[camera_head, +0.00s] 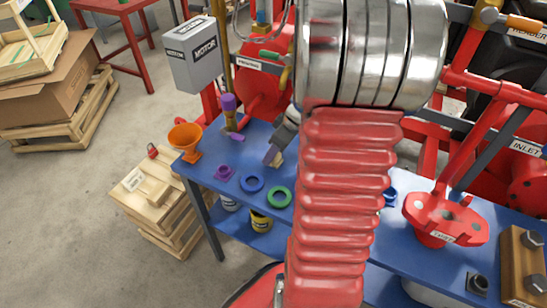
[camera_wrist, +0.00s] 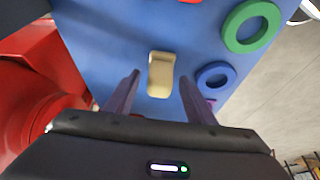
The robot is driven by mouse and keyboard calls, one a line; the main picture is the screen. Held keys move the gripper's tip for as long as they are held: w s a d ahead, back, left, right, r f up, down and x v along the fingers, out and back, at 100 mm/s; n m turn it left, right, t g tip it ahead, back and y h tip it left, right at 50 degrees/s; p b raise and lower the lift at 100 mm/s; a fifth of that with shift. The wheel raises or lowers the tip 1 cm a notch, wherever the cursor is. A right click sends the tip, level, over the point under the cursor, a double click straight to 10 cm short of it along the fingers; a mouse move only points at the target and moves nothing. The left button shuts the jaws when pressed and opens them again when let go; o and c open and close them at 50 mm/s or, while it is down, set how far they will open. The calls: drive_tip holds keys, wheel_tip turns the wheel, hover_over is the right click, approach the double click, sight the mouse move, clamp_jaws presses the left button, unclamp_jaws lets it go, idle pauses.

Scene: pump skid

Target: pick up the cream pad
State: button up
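The cream pad (camera_wrist: 160,73) is a small block with rounded edges on the blue table top. In the wrist view it lies between the two fingertips of my gripper (camera_wrist: 159,79), with blue showing on both sides of it. My gripper is open and does not visibly touch the pad. I cannot tell how far the fingertips are above the table. In the head view my gripper (camera_head: 271,155) is partly hidden behind my arm, and a small cream patch (camera_head: 278,158) shows at its tip.
A blue ring (camera_head: 252,184) and a green ring (camera_head: 280,197) lie close by on the blue table (camera_head: 235,160). A red flanged part (camera_head: 445,217) stands to the right. Red pipework rises behind.

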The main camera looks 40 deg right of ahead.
drive_tip(key=c, duration=1.1)
drive_tip(key=shift+r, duration=0.1)
wheel_tip(320, 180, up, 28)
idle(0.5)
